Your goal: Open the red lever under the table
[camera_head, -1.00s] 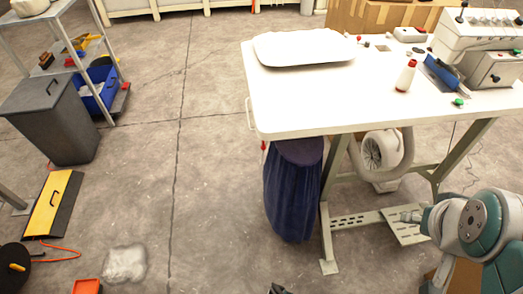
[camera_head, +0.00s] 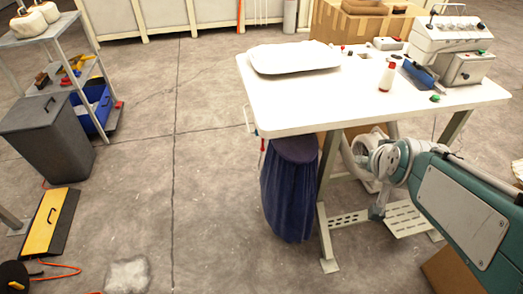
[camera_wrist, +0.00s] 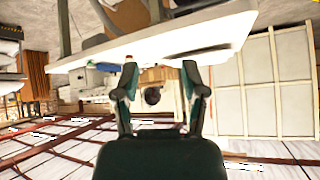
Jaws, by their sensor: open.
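The white table (camera_head: 300,110) stands right of centre in the head view; its white top also shows upside down in the wrist view (camera_wrist: 215,32). A small red piece (camera_head: 262,146), probably the lever, hangs under its left edge, above a dark blue bag (camera_head: 288,195). It is too small to tell its position. I cannot make it out in the wrist view. My gripper (camera_wrist: 160,72) is open and empty in the wrist view, its fingers spread near the table's edge. In the head view my arm reaches in from the right, below the tabletop's right part.
A blower (camera_head: 362,158) and metal legs (camera_head: 326,225) stand beneath. A grey bin (camera_head: 48,138) is at left. The floor between bin and table is mostly clear.

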